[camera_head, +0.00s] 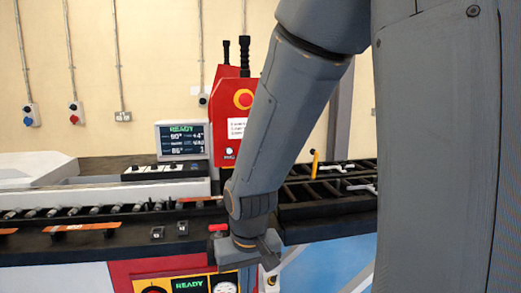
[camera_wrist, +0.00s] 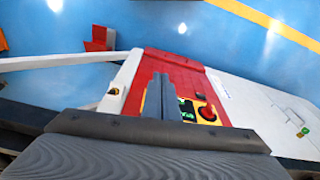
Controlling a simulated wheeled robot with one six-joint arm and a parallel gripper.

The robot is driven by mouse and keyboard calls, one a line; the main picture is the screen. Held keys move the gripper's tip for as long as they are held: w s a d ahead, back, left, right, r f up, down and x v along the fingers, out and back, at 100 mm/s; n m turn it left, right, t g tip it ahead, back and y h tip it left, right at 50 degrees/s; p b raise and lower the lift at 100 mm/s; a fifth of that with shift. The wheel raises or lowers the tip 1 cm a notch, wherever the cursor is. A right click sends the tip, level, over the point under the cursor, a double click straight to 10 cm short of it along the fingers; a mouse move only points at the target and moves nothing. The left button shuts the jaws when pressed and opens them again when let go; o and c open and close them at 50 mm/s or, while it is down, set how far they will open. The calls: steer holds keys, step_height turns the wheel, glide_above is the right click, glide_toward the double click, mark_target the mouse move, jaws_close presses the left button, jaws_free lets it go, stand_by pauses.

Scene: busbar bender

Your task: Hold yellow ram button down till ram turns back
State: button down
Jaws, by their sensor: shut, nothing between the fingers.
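The front control panel shows at the bottom of the head view, with a small green READY display (camera_head: 188,285) on it. I cannot make out the yellow ram button in either view. My gripper (camera_head: 250,250) hangs above and to the right of this panel in the head view, its fingertips unclear there. In the wrist view my gripper (camera_wrist: 158,95) is shut and empty, pointing down over the red panel housing (camera_wrist: 182,72). Its fingers cover part of the panel. A red knob on a yellow plate (camera_wrist: 207,113) lies just to their right. The ram itself is not identifiable.
A monitor (camera_head: 183,140) reading READY stands behind the dark bench (camera_head: 120,240). A red pillar (camera_head: 228,140) with an emergency stop stands beside it. A roller row, a yellow post (camera_head: 314,164) and slotted rack lie along the bench. Blue floor (camera_wrist: 240,50) is open beyond the machine.

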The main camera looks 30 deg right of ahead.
steer(key=w+d+r+m+t+h+p, duration=0.1)
steer(key=w+d+r+m+t, duration=0.1)
steer(key=r, duration=0.6)
steer(key=w+d+r+m+t+h+p, duration=0.1)
steer(key=w+d+r+m+t, duration=0.1)
steer(key=w+d+r+m, duration=0.2)
steer(key=w+d+r+m+t+h+p, duration=0.1)
steer(key=w+d+r+m, duration=0.3)
steer(key=r, duration=0.9)
steer(key=w+d+t, duration=0.1)
steer(key=w+d, duration=0.2)
steer(key=shift+w+d, duration=0.35)
steer(key=shift+w, duration=0.15)
steer(key=w+d+p, duration=0.1)
steer(key=w+d, duration=0.1)
steer(key=w, duration=0.6)
steer(key=shift+d+p, duration=0.25)
steer(key=shift+p, duration=0.05)
steer(key=shift+w, duration=0.2)
steer(key=shift+w+d, duration=0.1)
steer(key=shift+w, duration=0.2)
